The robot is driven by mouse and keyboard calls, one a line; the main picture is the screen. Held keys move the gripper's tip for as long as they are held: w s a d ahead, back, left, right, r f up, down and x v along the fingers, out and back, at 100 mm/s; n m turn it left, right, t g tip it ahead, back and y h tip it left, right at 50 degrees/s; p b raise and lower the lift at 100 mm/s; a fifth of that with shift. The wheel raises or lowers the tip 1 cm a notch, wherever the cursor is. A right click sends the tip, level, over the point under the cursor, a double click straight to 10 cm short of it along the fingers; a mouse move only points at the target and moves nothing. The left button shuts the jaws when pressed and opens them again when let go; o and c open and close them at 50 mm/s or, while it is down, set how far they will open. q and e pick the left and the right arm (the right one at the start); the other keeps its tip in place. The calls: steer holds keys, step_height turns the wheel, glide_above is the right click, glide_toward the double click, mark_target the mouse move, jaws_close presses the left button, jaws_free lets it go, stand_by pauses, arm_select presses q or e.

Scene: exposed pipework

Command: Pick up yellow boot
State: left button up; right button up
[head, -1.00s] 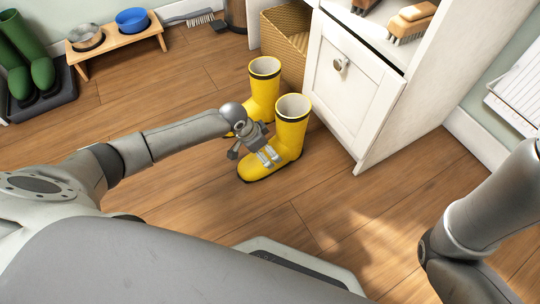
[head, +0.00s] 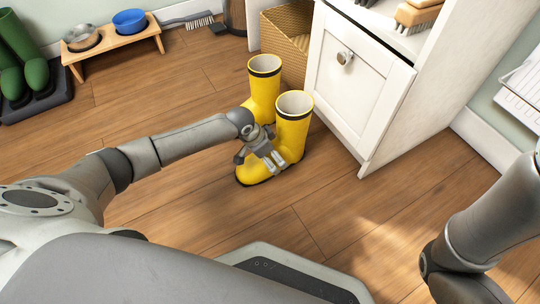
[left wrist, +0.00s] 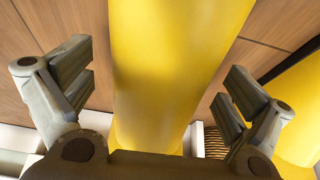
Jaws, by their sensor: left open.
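A pair of yellow rubber boots with dark rim bands stands upright on the wooden floor. The nearer boot (head: 293,131) is in front and to the right of the farther boot (head: 264,91) in the head view. My left gripper (head: 276,160) is at the nearer boot, over its foot and lower shaft, and hides part of them. In the left wrist view my left gripper (left wrist: 160,88) is open, with a yellow boot shaft (left wrist: 172,70) between its fingers. Gaps show on both sides. Another yellow boot (left wrist: 298,110) shows at the right edge. My right gripper is out of view.
A white cabinet (head: 358,82) stands close to the right of the boots. A wicker basket (head: 287,45) is behind them. A wooden bowl stand (head: 112,45) and green boots (head: 37,77) are at the far left. Floor in front is clear.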

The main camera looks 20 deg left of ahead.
arm_select(q)
steer(key=shift+f+p, duration=0.25)
steer(key=shift+p, duration=0.1)
stand_by(0.3)
steer(key=c, duration=1.3)
steer(key=shift+r, duration=0.1)
